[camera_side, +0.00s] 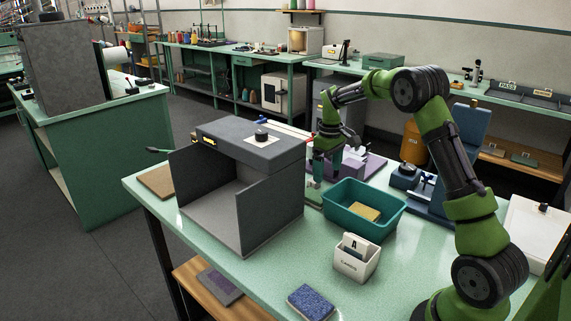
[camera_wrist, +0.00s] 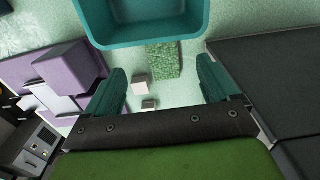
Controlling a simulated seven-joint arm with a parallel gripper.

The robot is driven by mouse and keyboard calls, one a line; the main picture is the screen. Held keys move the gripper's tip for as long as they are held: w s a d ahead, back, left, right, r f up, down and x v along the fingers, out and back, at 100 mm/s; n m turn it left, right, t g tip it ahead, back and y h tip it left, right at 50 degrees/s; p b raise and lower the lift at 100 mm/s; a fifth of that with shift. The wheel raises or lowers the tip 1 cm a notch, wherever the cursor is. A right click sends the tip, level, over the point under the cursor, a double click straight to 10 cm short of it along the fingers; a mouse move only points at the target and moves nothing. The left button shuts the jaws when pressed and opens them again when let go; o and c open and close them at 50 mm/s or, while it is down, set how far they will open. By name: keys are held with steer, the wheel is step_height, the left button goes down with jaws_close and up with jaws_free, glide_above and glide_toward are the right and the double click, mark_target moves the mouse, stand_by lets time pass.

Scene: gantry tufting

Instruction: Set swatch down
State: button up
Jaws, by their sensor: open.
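My gripper (camera_side: 332,172) is open over the bench between the grey booth and the teal bin. In the wrist view its two teal fingers stand wide apart, with nothing held between them (camera_wrist: 166,82). A green textured swatch (camera_wrist: 165,62) lies on the bench ahead of the fingertips, close to the bin's wall; a green patch that may be the swatch shows below the gripper in the side view (camera_side: 313,197). A yellow swatch (camera_side: 365,212) lies in the teal bin (camera_side: 345,221). A blue swatch (camera_side: 310,302) lies at the bench's front edge.
The grey booth (camera_side: 270,210) stands close left of the gripper in the side view. A purple fixture (camera_wrist: 75,65) is on the opposite side. Two small pale blocks (camera_wrist: 140,86) sit between the fingers in the wrist view. A white card box (camera_side: 356,258) stands before the bin.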

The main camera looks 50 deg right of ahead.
steer(key=s+a+r+t, duration=0.2)
steer(key=a+r, duration=0.5)
steer(key=r, duration=0.2)
steer(key=s+a+r+m+t, duration=0.1)
steer(key=s+a+r, duration=0.2)
steer(key=s+a, duration=0.3)
steer(key=s+a+r+m+t+y, duration=0.1)
steer(key=s+a+r+t, duration=0.1)
steer(key=s+a, duration=0.4)
steer(key=shift+s+a+r+m, duration=0.4)
steer(key=shift+a+r, duration=0.35)
steer(key=shift+a, duration=0.3)
steer(key=shift+o, duration=0.5)
steer(key=s+a+f+m+t+y, duration=0.1)
steer(key=s+a+f+t, duration=0.1)
steer(key=s+a, duration=0.2)
steer(key=s, duration=0.3)
steer(key=shift+a, duration=0.1)
steer(key=shift+w, duration=0.1)
